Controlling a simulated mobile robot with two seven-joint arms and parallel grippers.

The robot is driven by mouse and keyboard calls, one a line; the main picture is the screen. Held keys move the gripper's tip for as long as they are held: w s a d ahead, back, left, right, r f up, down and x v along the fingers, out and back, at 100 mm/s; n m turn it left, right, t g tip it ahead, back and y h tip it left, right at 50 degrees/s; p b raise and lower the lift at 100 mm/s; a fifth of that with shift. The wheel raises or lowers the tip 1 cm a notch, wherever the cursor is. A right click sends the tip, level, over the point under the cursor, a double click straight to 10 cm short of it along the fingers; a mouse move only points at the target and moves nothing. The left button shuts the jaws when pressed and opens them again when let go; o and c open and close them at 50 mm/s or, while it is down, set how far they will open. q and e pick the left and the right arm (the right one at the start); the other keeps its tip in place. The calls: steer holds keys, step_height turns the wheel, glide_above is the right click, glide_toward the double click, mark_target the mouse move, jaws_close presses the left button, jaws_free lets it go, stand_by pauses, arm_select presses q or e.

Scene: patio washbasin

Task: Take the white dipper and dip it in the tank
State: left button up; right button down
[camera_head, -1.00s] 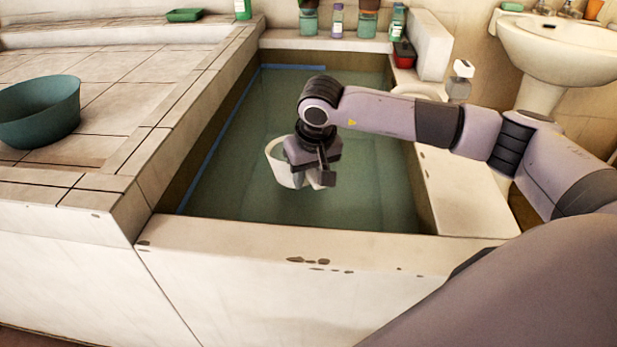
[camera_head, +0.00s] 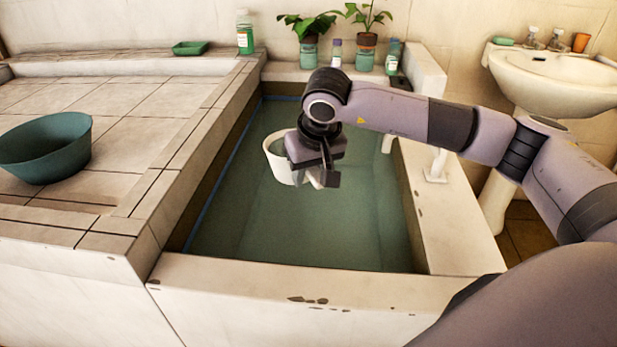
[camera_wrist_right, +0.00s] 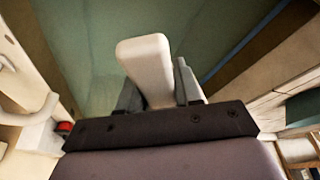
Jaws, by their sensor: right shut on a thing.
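The white dipper (camera_head: 279,163) is in my right gripper (camera_head: 328,176), over the tank. The gripper is shut on its handle, and the handle (camera_wrist_right: 150,66) shows between the fingers in the right wrist view. The gripper hides part of the dipper in the head view. The tank (camera_head: 300,285) is a sunken basin filled with greenish water (camera_head: 310,235). The dipper is within the tank's outline; whether its bottom touches the water I cannot tell. My left gripper is not in view.
A teal bowl (camera_head: 45,150) sits on the tiled counter (camera_head: 120,130) at left. Bottles and potted plants (camera_head: 310,45) line the back ledge. A green soap dish (camera_head: 190,47) lies on the far ledge. A white washbasin (camera_head: 555,80) stands at right. Open water lies in front of the gripper.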

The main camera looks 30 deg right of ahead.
steer(key=shift+t, duration=0.3)
steer(key=shift+r+p, duration=1.4)
steer(key=shift+r, duration=1.95)
